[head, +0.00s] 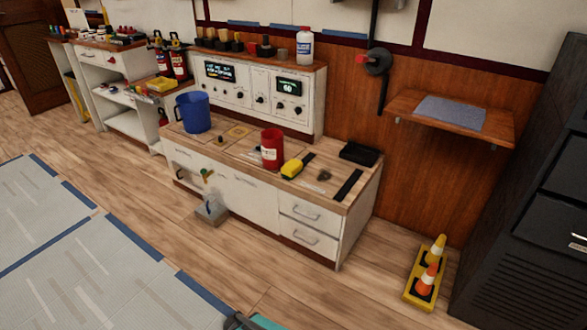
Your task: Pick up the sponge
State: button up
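A small yellow block (292,169) with a darker end lies on the wooden top of the white cabinet (240,195), just right of a red can (272,149). It looks most like the sponge, but it is too small to be sure. A small dark lump (324,174) lies to its right, and I cannot tell what it is. My gripper is not clearly in view; only a teal and dark piece shows at the bottom edge, and I cannot tell what it is.
A blue pitcher (196,112), a black box (359,154) and black strips share the cabinet top. A control panel (262,90) stands behind. Yellow-based cones (426,272) stand on the floor at right. The wooden floor in front is mostly clear, with a grey mat (80,260) at left.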

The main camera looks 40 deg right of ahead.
aim_at(291, 170)
jog(key=u, duration=0.05)
jog(key=i, duration=1)
